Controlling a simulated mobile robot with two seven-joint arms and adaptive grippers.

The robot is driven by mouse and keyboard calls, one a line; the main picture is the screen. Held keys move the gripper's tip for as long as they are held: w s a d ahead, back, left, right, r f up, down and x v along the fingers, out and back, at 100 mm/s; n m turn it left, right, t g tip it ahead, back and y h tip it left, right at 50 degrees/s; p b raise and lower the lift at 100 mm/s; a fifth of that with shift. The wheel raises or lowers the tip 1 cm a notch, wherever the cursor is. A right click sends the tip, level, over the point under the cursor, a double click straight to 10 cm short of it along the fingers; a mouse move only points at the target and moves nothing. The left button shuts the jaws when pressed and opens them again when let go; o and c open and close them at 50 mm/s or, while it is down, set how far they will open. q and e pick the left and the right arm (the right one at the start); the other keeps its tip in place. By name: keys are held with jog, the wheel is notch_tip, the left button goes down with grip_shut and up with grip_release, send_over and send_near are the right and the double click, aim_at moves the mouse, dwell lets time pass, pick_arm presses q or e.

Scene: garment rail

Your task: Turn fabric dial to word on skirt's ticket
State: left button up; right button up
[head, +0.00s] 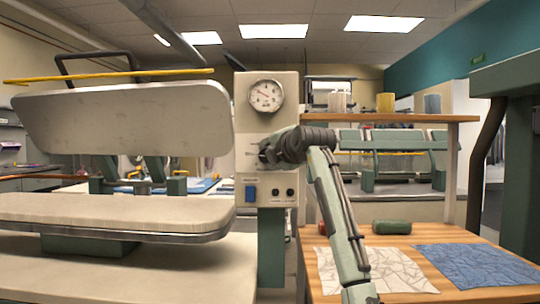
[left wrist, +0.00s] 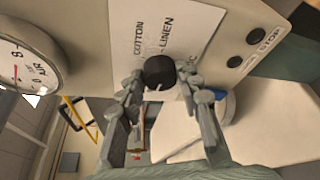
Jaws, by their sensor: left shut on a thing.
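The fabric dial is a black round knob (left wrist: 160,71) on a pale control panel, seen in the left wrist view. My left gripper (left wrist: 163,82) has its fingers on either side of the knob and is shut on it. The word plate (left wrist: 165,25) beside the knob reads COTTON and LINEN; another word is mostly covered by a finger. A small white mark shows at the knob's edge, but I cannot tell which word it points to. In the head view my left gripper (head: 264,152) hides the dial on the panel (head: 246,115). I make out no skirt or ticket. My right gripper is out of view.
A pressure gauge (head: 266,95) sits above the dial; a blue switch (head: 251,193) and black buttons sit below. The press's padded upper plate (head: 125,122) and lower board (head: 110,212) are left. A wooden table with a white cloth (head: 368,270) and blue cloth (head: 475,265) is right.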

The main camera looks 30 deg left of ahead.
pick_arm(q)
jog(key=o, duration=1.2)
jog(key=shift+c, duration=0.2)
jog(key=v, duration=1.2)
